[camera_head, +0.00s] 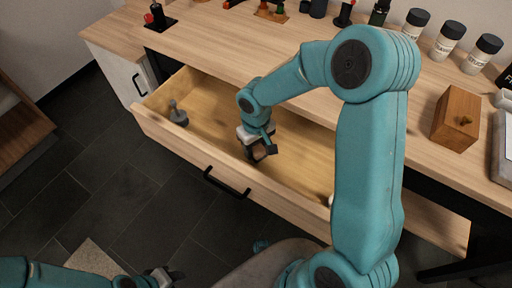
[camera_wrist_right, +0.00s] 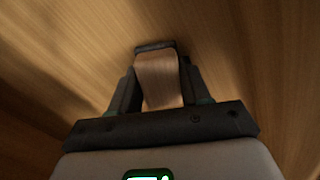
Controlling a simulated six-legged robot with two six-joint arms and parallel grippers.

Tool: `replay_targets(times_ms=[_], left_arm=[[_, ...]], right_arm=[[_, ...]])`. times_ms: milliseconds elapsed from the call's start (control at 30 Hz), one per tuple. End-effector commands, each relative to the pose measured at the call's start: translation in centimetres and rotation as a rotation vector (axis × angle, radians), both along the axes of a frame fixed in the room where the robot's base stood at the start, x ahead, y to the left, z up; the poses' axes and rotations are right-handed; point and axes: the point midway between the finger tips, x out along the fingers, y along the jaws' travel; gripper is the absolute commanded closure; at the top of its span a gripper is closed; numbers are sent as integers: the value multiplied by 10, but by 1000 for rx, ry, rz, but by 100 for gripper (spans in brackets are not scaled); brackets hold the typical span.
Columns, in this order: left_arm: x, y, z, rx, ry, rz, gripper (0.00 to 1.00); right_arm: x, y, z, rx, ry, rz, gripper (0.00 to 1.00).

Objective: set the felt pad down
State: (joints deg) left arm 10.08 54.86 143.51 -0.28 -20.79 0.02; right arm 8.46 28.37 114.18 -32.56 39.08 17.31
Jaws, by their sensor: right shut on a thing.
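My right gripper (camera_head: 262,150) reaches down into the open wooden drawer (camera_head: 215,176). In the right wrist view the gripper (camera_wrist_right: 158,75) is shut on a light brown piece with a dark far edge, which I take to be the felt pad (camera_wrist_right: 160,82). Its felt surface is not clear. In the head view the pad is too small and covered to make out. Wood surface lies beyond the fingers, and I cannot tell whether the pad touches it. My left gripper (camera_head: 168,276) is low at the bottom left, outside the drawer, and its jaws are unclear.
A grey knobbed tool (camera_head: 178,114) stands in the drawer's left end. A small white thing (camera_head: 331,199) is partly hidden by my right arm. On the counter are a wooden box (camera_head: 456,118) and several jars (camera_head: 447,40). The drawer floor left of my gripper is clear.

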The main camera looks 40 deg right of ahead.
Motion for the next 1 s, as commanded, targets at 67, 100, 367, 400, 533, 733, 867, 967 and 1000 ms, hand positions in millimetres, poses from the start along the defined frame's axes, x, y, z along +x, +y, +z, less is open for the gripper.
replay_targets(times_ms=[67, 100, 367, 400, 533, 733, 867, 967, 1000], left_arm=[[0, 0, 0, 0, 0, 0, 62], [0, 0, 0, 0, 0, 0, 62], [0, 0, -4, 0, 0, 0, 62], [0, 0, -3, 0, 0, 0, 62], [0, 0, -3, 0, 0, 0, 62], [0, 0, -1, 0, 0, 0, 62], [0, 0, 5, 0, 0, 0, 62], [0, 0, 11, 0, 0, 0, 62], [0, 0, 13, 0, 0, 0, 62]], right_arm=[[0, 0, 0, 0, -1, -1, 82], [0, 0, 0, 0, -1, -1, 82], [0, 0, -4, 0, -1, -1, 47], [0, 0, -3, 0, -1, -1, 34], [0, 0, -3, 0, -1, -1, 28], [0, 0, -1, 0, -1, -1, 28], [1, -1, 14, -1, -4, -3, 28], [1, -1, 36, -1, -6, -2, 28], [1, 0, 46, -1, -6, -3, 28]])
